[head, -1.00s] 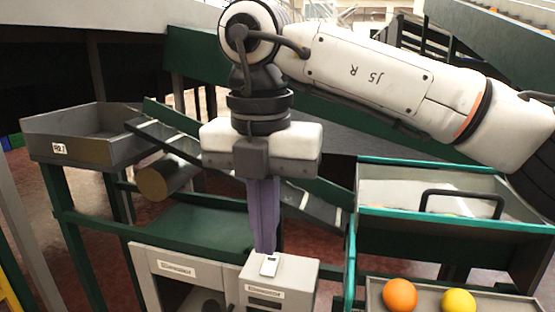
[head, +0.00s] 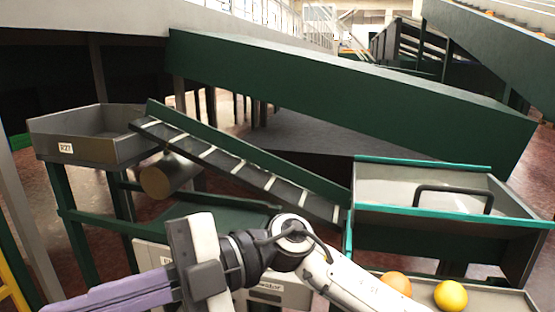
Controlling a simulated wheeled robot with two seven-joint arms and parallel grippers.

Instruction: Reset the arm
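My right arm enters from the bottom right. Its white and black wrist lies low in the middle of the view. My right gripper (head: 105,296) reaches toward the lower left edge, its purple fingers side by side with no clear gap and nothing seen between them. The fingertips are near the picture's bottom edge. An orange (head: 396,283), partly hidden behind my arm, and a yellow fruit (head: 451,295) lie in a grey tray (head: 510,300) at the bottom right. My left gripper is not in view.
A grey bin (head: 90,148) stands at the left, beside a sloping conveyor (head: 240,172) running down to the right. A teal-rimmed bin with a black handle (head: 455,188) stands at the right. My arm partly covers a grey box (head: 270,292) below the conveyor.

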